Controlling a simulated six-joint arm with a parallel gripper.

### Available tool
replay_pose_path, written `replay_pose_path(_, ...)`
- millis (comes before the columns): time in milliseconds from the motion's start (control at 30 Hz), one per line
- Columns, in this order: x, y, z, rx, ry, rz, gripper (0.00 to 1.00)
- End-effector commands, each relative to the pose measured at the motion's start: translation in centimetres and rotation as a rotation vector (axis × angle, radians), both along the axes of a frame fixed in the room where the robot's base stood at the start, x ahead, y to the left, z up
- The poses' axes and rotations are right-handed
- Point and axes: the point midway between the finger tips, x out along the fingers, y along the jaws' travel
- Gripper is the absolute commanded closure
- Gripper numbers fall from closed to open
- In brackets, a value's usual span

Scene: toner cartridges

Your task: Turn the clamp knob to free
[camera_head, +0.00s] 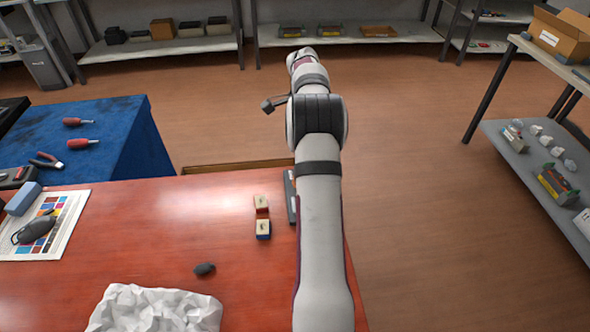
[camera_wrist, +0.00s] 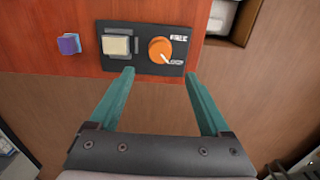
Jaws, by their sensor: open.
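In the wrist view, the orange clamp knob (camera_wrist: 160,50) sits on a dark panel (camera_wrist: 143,66) set on a red-brown surface. A white mark on the knob points to the lower right, towards a small label that looks like LOCK. The FREE label (camera_wrist: 178,38) is above it, at the knob's upper right. My gripper (camera_wrist: 160,72) is open, with two teal fingers apart and nothing between them. The fingertips show just below the knob in the picture, one to each side, and do not appear to touch it. In the head view my arm hides the knob.
A cream square switch (camera_wrist: 116,45) is left of the knob on the same panel. A purple-blue block (camera_wrist: 68,44) is further left. In the head view, two small blocks (camera_head: 262,229) and crumpled white paper (camera_head: 155,310) lie on the red table (camera_head: 130,235).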

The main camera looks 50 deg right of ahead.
Motion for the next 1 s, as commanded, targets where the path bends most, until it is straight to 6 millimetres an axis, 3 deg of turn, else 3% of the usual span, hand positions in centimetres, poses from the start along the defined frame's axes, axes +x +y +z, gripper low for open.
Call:
replay_pose_path(100, 0.0, 0.1, -3.7, 0.004, 0.003, 0.002, 0.19)
replay_pose_path(300, 0.0, 0.1, -8.5, 0.001, 0.001, 0.002, 0.19)
replay_pose_path(500, 0.1, 0.1, -10.3, -0.001, -0.001, 0.002, 0.19)
replay_pose_path(800, 0.1, 0.1, -10.6, -0.001, -0.001, 0.003, 0.19)
replay_pose_path(1000, 0.1, 0.1, -10.6, -0.001, -0.001, 0.003, 0.55)
